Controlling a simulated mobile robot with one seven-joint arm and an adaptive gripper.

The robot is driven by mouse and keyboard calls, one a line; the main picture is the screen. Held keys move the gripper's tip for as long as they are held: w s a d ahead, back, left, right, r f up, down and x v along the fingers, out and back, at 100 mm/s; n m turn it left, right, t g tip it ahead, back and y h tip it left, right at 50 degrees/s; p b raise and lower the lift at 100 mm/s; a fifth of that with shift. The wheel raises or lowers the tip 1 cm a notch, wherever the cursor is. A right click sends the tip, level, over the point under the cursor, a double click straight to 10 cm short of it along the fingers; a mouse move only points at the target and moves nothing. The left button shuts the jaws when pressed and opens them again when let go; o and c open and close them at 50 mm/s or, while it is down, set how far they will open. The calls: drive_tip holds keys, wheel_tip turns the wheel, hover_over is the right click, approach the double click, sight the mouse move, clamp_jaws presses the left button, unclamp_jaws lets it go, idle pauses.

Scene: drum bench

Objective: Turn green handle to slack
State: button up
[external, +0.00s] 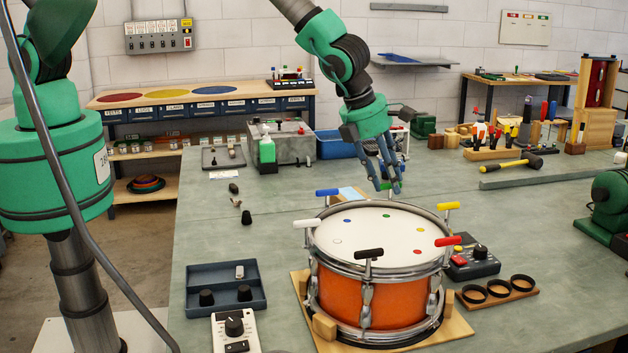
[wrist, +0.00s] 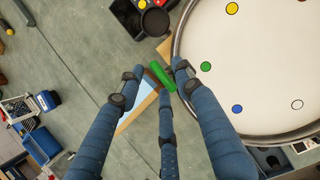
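The drum (external: 372,295) has an orange shell, a white head and a metal rim, and sits on a wooden base. In the wrist view, the green handle (wrist: 161,75) lies just outside the drum's rim, close to the green dot on the head. My gripper (external: 389,184) points down at the far side of the drum. In the wrist view, two fingertips (wrist: 157,74) stand apart on either side of the green handle and a third finger is below it. I cannot tell whether any finger touches it.
Blue (external: 327,192), white (external: 307,223), black (external: 367,253), red (external: 447,241) and yellow (external: 448,205) handles stand around the rim. A control box (external: 472,262) is right of the drum; a dark tray (external: 226,288) is left. The bench's left side is mostly clear.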

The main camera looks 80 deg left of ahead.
clamp_jaws()
drive_tip(key=shift+n, duration=0.3)
